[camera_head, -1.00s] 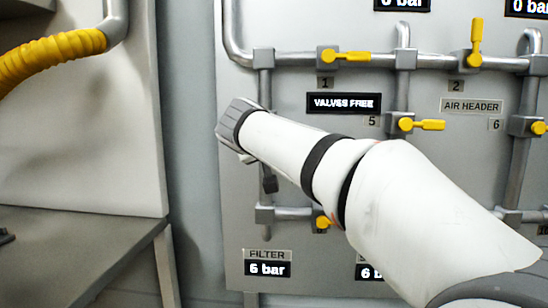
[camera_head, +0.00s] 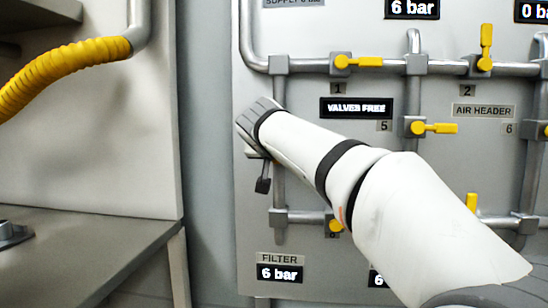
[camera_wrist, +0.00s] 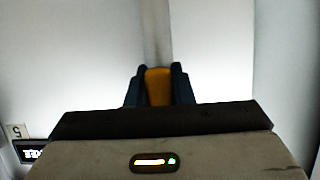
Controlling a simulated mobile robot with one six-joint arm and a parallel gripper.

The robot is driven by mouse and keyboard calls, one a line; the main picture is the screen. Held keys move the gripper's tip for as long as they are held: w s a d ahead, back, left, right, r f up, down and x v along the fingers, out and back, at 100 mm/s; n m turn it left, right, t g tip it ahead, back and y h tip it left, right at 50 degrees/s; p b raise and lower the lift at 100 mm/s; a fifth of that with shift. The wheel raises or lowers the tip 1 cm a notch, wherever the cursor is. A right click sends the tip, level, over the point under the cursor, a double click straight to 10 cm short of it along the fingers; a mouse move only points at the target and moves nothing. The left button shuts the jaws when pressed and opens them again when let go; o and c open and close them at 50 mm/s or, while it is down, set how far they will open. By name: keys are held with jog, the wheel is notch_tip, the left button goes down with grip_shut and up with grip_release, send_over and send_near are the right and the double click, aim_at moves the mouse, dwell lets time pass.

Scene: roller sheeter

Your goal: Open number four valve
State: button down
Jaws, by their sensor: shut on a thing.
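In the wrist view my gripper (camera_wrist: 160,88) is shut on a yellow valve handle (camera_wrist: 158,86), one dark finger on each side. No number plate shows beside that handle, so I cannot tell which valve it is. In the head view my gripper (camera_head: 262,184) is in front of the left vertical pipe (camera_head: 279,190), with only a dark finger showing below the wrist. The handle in its grip is hidden there. No number 4 label is visible.
Valves 1 (camera_head: 342,62) and 5 (camera_head: 417,128) have sideways handles; valve 2 (camera_head: 485,62) has an upright one. Another yellow handle (camera_head: 471,202) stands upright right of my arm. A grey bench (camera_head: 80,240) and yellow hose (camera_head: 60,70) are at left.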

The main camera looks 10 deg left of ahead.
jog(key=c, duration=1.3)
grip_release()
jog(key=shift+o, duration=0.2)
jog(key=p+v, duration=0.1)
jog(key=v, duration=0.6)
jog(key=shift+s, duration=0.3)
jog(key=shift+r, duration=0.2)
